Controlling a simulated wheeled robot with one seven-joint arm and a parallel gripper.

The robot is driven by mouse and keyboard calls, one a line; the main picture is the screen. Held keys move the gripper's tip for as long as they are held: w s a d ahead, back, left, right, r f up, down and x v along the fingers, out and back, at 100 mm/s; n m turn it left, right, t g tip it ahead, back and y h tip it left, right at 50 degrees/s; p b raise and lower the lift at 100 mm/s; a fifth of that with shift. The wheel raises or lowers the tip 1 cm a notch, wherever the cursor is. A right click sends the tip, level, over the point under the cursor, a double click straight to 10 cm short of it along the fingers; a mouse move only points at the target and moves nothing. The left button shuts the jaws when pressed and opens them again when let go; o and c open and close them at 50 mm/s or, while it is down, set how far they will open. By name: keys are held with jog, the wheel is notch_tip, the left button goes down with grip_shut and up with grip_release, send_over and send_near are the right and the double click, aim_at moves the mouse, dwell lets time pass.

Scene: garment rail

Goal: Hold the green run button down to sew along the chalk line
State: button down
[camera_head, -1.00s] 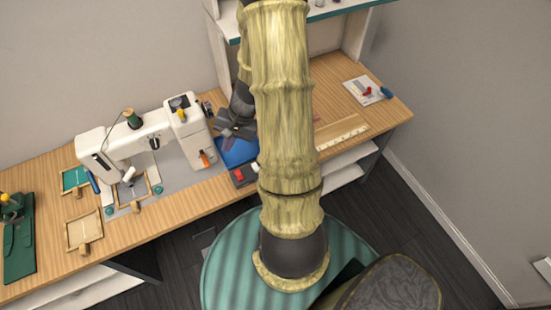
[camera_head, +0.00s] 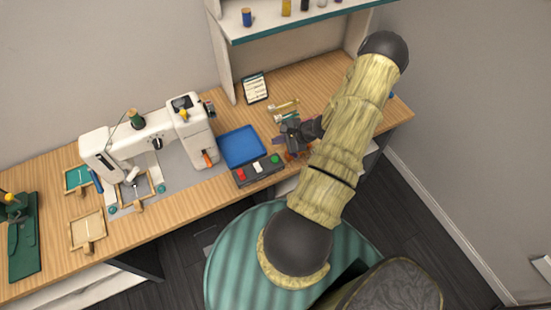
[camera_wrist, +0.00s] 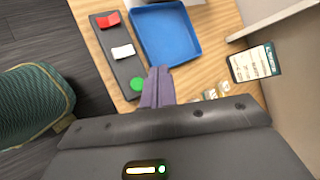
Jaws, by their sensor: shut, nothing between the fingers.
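The green run button (camera_head: 275,159) is at the right end of a dark control box (camera_head: 243,177), with a white rocker and a red one to its left. It also shows in the wrist view (camera_wrist: 138,84), just left of my gripper's fingertips. My gripper (camera_head: 286,136) is shut and empty, close to the right of the button; its fingers (camera_wrist: 158,72) are together. I cannot tell its height above the box. The white sewing machine (camera_head: 150,140) stands left, with a small wooden frame (camera_head: 135,188) under its needle. The chalk line is too small to make out clearly.
A blue tray (camera_head: 241,147) lies behind the control box. A card (camera_head: 255,88) leans at the back, below a shelf (camera_head: 300,22). Small items lie around my gripper.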

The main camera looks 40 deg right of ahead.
aim_at(278, 160)
jog(key=shift+f, duration=0.1)
notch_tip(278, 160, down, 9)
jog(key=b, duration=0.6)
jog(key=shift+r, duration=0.2)
dwell(1.6)
jog(key=shift+f, duration=0.1)
jog(key=shift+f+b, duration=0.35)
jog(key=shift+b, duration=0.25)
dwell(0.5)
